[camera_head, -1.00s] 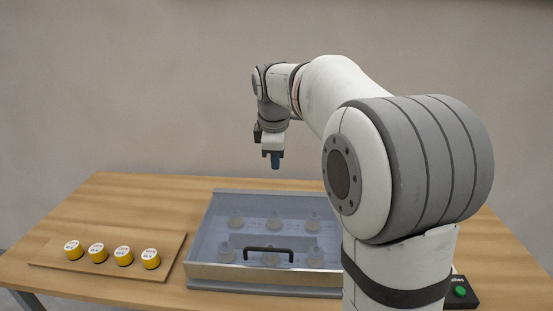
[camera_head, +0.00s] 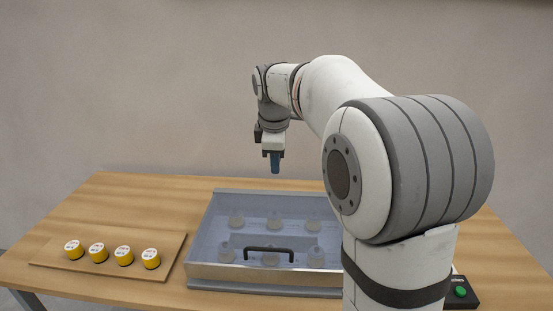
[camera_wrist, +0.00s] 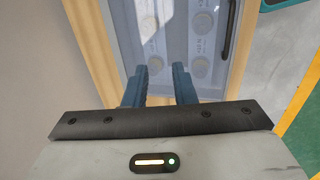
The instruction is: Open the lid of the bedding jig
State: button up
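The bedding jig (camera_head: 265,290) is a grey box on the table with a clear lid (camera_head: 222,215), which is shut. A black bar handle (camera_head: 268,248) sits at the lid's front edge. Several pale round pieces show through the lid. In the wrist view the lid (camera_wrist: 178,45) is beyond my fingers, and the handle (camera_wrist: 230,30) is to their right. My gripper (camera_head: 275,168) points down, above and behind the jig, touching nothing. In the wrist view my gripper (camera_wrist: 159,73) shows two blue fingers apart with nothing between them.
A wooden board (camera_head: 60,255) on the left holds several yellow capped pieces (camera_head: 124,255). A black box with a green button (camera_head: 461,292) is at the right, partly behind my arm. The table (camera_head: 130,195) is bare behind the board.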

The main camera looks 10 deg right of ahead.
jog(key=shift+o, duration=0.7)
jog(key=v, duration=0.7)
jog(key=shift+r+b, duration=0.3)
jog(key=shift+r, duration=0.1)
jog(key=shift+s, duration=0.1)
